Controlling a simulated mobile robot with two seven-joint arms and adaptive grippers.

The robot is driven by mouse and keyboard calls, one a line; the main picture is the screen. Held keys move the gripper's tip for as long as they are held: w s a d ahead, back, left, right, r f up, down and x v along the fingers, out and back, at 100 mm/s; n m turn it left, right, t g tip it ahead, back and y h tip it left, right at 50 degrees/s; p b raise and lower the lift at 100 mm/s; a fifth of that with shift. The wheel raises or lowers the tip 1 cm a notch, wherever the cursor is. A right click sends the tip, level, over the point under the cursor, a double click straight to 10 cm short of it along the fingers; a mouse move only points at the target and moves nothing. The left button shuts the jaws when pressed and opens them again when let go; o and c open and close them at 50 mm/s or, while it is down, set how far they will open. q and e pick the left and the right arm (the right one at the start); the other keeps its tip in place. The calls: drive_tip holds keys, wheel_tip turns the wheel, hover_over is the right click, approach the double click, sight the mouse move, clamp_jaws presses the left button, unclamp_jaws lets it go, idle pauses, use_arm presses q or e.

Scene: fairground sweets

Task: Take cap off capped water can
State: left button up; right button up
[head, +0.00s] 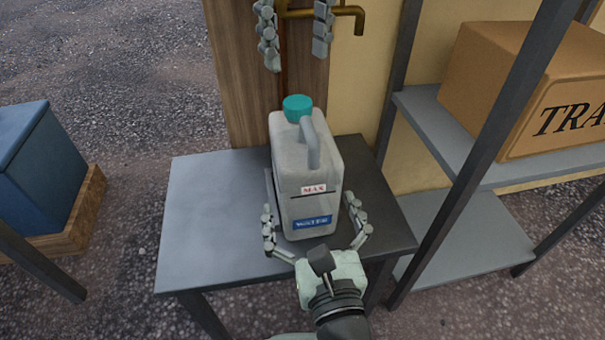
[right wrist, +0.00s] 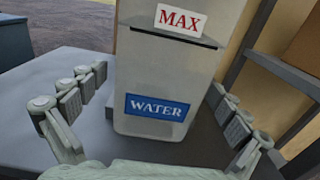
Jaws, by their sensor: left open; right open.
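The water can (head: 307,180) is a pale grey jug with a handle, a red MAX label and a blue WATER label. It stands upright on a small grey table (head: 205,215). Its teal cap (head: 298,107) sits on the spout at the top. My right gripper (head: 315,215) is open, with one finger on each side of the can's lower body. In the right wrist view the can (right wrist: 165,80) stands between the spread fingers (right wrist: 150,115). Whether they touch it I cannot tell. My left gripper (head: 295,40) is open, pointing down above and behind the cap, apart from it.
A brass tap or handle (head: 345,12) shows at the top, by a wooden post (head: 237,80). A metal shelf (head: 440,120) with a cardboard box (head: 530,80) stands at the right. A blue crate (head: 30,170) stands at the left. The table's left side is clear.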

sight(297, 102)
drive_tip(key=shift+w+a, duration=0.15)
drive_tip(key=shift+w, duration=0.6)
drive_tip(key=shift+w+a, duration=0.15)
drive_tip(key=shift+w, duration=0.55)
drive_tip(key=shift+c, duration=0.2)
clamp_jaws()
use_arm(q)
drive_tip(key=m, duration=0.5)
drive_tip(key=shift+m, duration=0.4)
drive_tip(key=m, duration=0.3)
drive_tip(key=shift+f, duration=4.05)
